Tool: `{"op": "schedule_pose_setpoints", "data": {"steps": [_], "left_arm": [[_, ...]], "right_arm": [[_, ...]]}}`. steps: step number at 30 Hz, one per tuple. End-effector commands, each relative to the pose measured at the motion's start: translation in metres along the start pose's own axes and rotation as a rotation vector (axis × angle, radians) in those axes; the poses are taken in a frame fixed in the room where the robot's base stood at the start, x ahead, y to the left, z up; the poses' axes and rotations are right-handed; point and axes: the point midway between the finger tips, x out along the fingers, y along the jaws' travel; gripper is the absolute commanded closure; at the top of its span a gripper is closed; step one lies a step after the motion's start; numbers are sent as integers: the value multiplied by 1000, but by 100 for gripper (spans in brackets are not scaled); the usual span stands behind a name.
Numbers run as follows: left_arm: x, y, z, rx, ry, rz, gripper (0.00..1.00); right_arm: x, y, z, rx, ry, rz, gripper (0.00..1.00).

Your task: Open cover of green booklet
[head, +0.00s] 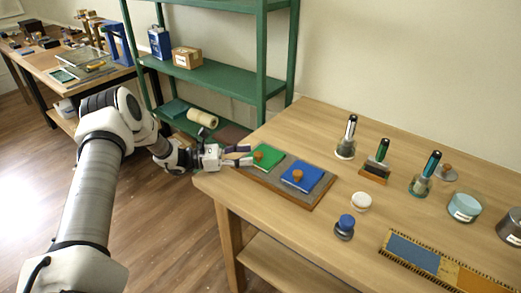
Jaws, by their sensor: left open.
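The green booklet (269,160) lies closed on a grey board with a wooden edge (312,201), near the left end of the table. A round wooden knob (257,156) sits on its cover. My left gripper (246,156) is open at the left edge of the green booklet, its fingers pointing right toward the knob. I cannot tell whether a finger touches the booklet. A blue booklet (311,179) with a similar wooden knob (297,175) lies on the same board, to the right. My right gripper is out of view.
Pens in stands (347,138) line the back of the wooden table (335,232). A white round lid (361,201), a blue-topped stamp (345,227) and jars (464,207) stand to the right. A green shelf (222,82) stands behind my left arm.

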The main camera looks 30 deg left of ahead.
Motion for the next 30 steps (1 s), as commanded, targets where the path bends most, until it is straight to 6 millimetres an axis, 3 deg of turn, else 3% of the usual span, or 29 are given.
{"op": "schedule_pose_setpoints", "data": {"steps": [6,15,19,20,30], "left_arm": [[38,-1,1,1,3,-3,47],[43,0,-1,0,1,0,47],[43,0,0,0,1,0,93],[43,0,0,0,1,0,100],[43,0,2,-9,11,-1,100]], "right_arm": [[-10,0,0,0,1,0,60],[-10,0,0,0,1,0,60],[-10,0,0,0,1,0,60],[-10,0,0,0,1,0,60],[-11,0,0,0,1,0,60]]}}
